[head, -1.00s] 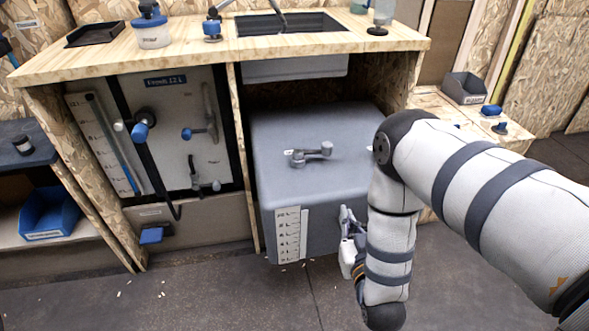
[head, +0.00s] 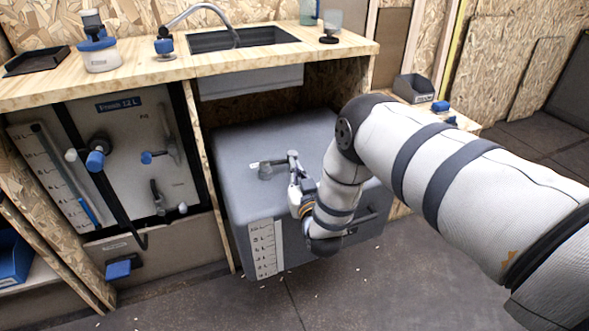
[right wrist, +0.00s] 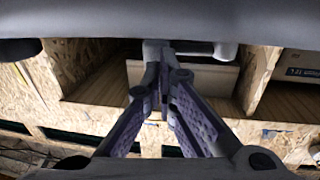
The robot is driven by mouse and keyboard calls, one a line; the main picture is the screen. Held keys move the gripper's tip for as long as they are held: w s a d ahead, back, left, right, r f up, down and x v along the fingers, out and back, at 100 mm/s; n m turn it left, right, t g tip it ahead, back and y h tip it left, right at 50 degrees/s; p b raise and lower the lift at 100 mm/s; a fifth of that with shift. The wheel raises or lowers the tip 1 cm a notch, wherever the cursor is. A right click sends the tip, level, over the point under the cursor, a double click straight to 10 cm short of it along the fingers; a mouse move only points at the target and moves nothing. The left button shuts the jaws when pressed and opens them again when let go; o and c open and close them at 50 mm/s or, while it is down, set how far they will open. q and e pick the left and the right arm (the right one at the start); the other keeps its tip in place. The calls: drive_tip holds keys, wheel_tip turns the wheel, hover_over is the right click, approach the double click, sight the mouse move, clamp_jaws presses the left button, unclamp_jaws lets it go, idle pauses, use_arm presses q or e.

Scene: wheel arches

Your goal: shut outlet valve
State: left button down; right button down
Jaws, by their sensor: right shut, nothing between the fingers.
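A grey crank-like lever (head: 265,171) with a round hub and an upright end knob sits on top of the grey tank (head: 240,200) under the bench. No readable label shows whether it is the outlet valve. My right gripper (head: 294,174) is at the lever's knob end, above the tank's front part. In the right wrist view its fingers (right wrist: 158,70) are shut together with nothing between them. Part of the grey lever (right wrist: 222,50) shows just behind the fingertips; I cannot tell if they touch. My left gripper is not in view.
A panel (head: 120,130) left of the tank carries blue-handled valves (head: 95,160) and a black hose. The wooden bench top (head: 220,62) with a sink (head: 240,38) overhangs the tank. A scale strip (head: 265,250) is on the tank front.

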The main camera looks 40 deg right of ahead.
drive_tip(key=shift+w+d, duration=0.15)
drive_tip(key=shift+w, duration=0.25)
drive_tip(key=shift+w+d+f+b, duration=0.1)
drive_tip(key=shift+w+d+b, duration=0.25)
drive_tip(key=shift+w, duration=0.15)
drive_tip(key=shift+w+d, duration=0.25)
drive_tip(key=shift+w, duration=0.05)
